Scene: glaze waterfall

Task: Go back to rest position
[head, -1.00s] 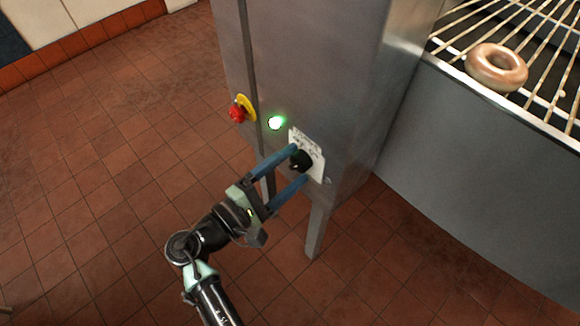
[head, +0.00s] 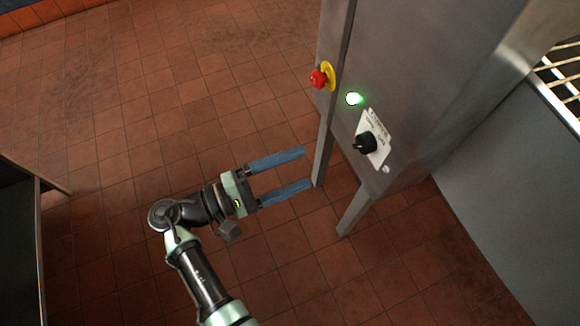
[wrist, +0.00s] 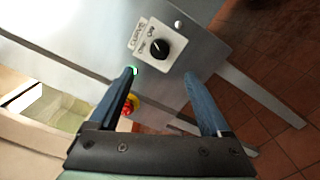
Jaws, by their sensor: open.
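My gripper (head: 308,168) is open and empty, its two blue fingers apart, above the tiled floor to the left of the metal machine (head: 430,80). The black rotary knob (head: 366,143) on a white label plate is on the machine's side, up and right of the fingertips, with a clear gap. In the wrist view the knob (wrist: 160,48) shows beyond and between the blue fingers (wrist: 168,78), touched by neither.
A lit green lamp (head: 353,98) and a red emergency button (head: 319,78) on yellow sit beside the knob. The machine's legs (head: 356,210) stand right of my gripper. A dark cabinet (head: 20,240) is at the left edge. Tiled floor (head: 130,110) lies open between.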

